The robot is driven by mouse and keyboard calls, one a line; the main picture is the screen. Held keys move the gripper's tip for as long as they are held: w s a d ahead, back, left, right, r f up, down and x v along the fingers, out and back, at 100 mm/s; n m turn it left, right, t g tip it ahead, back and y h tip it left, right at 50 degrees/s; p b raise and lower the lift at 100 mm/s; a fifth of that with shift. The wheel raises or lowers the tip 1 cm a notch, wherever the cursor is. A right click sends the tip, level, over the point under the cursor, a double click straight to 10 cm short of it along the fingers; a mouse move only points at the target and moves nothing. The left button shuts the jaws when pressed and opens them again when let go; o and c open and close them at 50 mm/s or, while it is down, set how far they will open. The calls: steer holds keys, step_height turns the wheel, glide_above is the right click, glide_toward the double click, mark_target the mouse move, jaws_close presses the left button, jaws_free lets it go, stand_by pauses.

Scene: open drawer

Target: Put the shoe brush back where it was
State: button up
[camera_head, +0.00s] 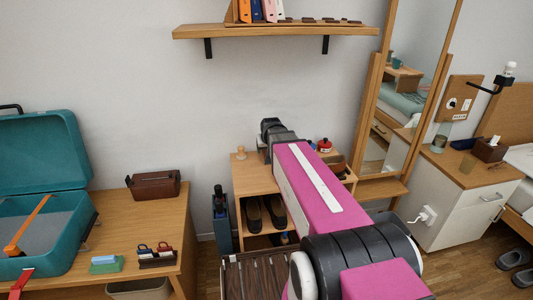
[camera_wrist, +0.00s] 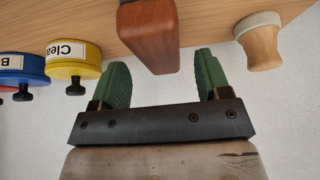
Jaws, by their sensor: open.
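A reddish-brown wooden block with a dark underside, which looks like the shoe brush (camera_wrist: 150,38), is on the wooden surface in the wrist view. My gripper (camera_wrist: 161,66) is open, with its green-padded fingers on either side of the near end of the block. Gaps show on both sides, so the fingers do not appear to grip it. In the head view my arm hides the brush and the fingertips above the shoe cabinet (camera_head: 248,178).
In the wrist view, a pale wooden knob-shaped piece (camera_wrist: 259,42) stands right of the brush. A yellow tin (camera_wrist: 73,60) and a blue tin (camera_wrist: 22,69) are at left. In the head view, a mirror (camera_head: 412,45) stands behind right and a wall shelf (camera_head: 280,31) hangs above.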

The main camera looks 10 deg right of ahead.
steer(key=shift+w+v, duration=0.1)
steer(key=shift+v, duration=1.7)
steer(key=shift+w+v, duration=0.15)
steer(key=shift+v, duration=1.65)
steer(key=shift+r, duration=0.15)
